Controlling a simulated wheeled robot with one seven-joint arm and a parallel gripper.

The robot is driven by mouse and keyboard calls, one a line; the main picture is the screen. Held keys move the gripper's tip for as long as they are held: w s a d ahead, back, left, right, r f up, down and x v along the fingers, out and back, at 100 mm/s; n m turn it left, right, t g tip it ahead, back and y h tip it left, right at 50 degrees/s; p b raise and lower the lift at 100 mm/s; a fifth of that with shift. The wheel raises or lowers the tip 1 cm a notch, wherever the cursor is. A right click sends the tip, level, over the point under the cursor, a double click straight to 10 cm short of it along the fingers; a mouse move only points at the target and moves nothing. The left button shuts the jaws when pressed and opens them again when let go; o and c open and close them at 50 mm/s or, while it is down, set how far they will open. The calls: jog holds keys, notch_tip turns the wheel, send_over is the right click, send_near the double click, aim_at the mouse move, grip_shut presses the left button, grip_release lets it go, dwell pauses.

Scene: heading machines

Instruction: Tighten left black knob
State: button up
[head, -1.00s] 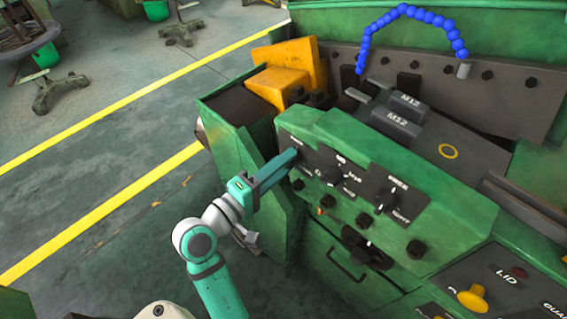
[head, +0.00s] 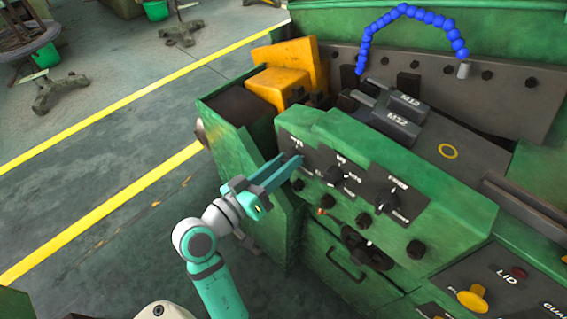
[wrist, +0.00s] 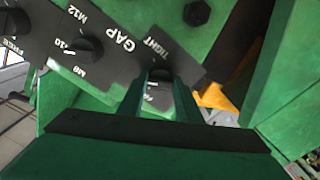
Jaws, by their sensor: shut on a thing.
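The left black knob (wrist: 160,76) shows in the wrist view on a dark label plate (wrist: 140,55), near the word TIGHT. Its white mark faces the near side. My gripper (wrist: 159,86) has one finger on each side of this knob and is shut on it. In the head view my gripper (head: 294,161) reaches from the left to the left end of the green control panel (head: 330,131), and its fingers hide most of the left knob there.
The middle knob (head: 335,174) and the right knob (head: 387,201) sit to the right on the same panel. Several dark bolts and a drawer handle (head: 345,265) lie below.

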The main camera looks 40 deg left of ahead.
jog(key=m, duration=1.1)
jog(key=shift+f+m, duration=0.15)
jog(key=shift+m, duration=0.25)
dwell(0.3)
jog(key=o, duration=1)
jog(key=shift+o, duration=0.2)
jog(key=s, duration=1)
jog(key=shift+s+a, duration=0.4)
jog(key=shift+w, duration=0.1)
